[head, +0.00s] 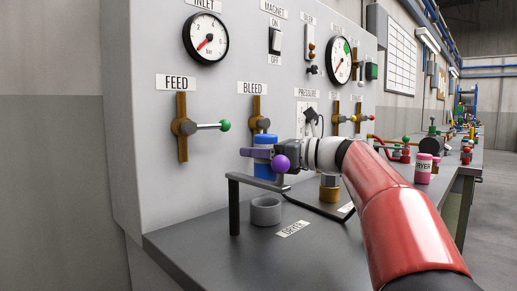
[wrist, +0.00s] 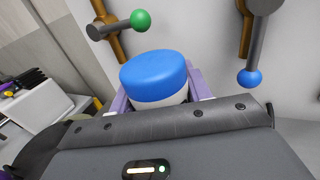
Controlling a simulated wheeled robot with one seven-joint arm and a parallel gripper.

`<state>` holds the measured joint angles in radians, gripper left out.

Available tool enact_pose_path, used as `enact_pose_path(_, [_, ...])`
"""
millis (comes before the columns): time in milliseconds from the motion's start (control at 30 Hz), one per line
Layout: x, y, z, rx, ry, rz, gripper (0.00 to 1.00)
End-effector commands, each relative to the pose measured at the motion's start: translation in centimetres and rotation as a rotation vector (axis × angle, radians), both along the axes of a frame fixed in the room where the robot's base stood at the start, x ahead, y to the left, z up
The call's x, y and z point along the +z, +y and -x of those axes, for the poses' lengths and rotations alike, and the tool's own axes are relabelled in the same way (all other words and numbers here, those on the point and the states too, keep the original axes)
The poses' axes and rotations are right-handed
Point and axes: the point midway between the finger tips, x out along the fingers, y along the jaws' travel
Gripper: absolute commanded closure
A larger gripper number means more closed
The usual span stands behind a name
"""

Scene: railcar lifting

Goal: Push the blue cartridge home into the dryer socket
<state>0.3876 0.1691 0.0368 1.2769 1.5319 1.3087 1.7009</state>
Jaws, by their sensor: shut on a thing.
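The blue cartridge (head: 266,171) is upright between the purple fingers of my gripper (head: 260,153). In the wrist view its blue cap (wrist: 153,69) and a white band below it show between the fingers (wrist: 157,94). My gripper is shut on it. The dryer socket (head: 265,213), a grey ring on the bench, is below the cartridge in the head view. A visible gap separates them, and the socket looks empty. A DRYER label (head: 293,229) lies in front of it. The cartridge's lower end is partly hidden by a grey bar.
A dark post with a grey bar (head: 234,207) stands beside the socket. The FEED lever (head: 212,126) with a green knob and the BLEED valve (head: 257,110) are on the panel behind. A pink DRYER canister (head: 424,168) stands at right.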

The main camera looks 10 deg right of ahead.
Motion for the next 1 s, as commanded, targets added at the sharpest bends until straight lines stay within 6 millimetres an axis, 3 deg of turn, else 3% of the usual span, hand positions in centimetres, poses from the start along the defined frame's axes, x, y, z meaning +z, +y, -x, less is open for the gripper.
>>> enact_pose_path(200, [-2.5, 0.0, 0.0, 0.0, -0.001, 0.0, 0.83])
enact_pose_path(400, [-3.6, 0.0, 0.0, 0.0, -0.002, 0.0, 0.83])
enact_pose_path(1000, [-3.7, 0.0, 0.0, 0.0, -0.003, 0.0, 0.83])
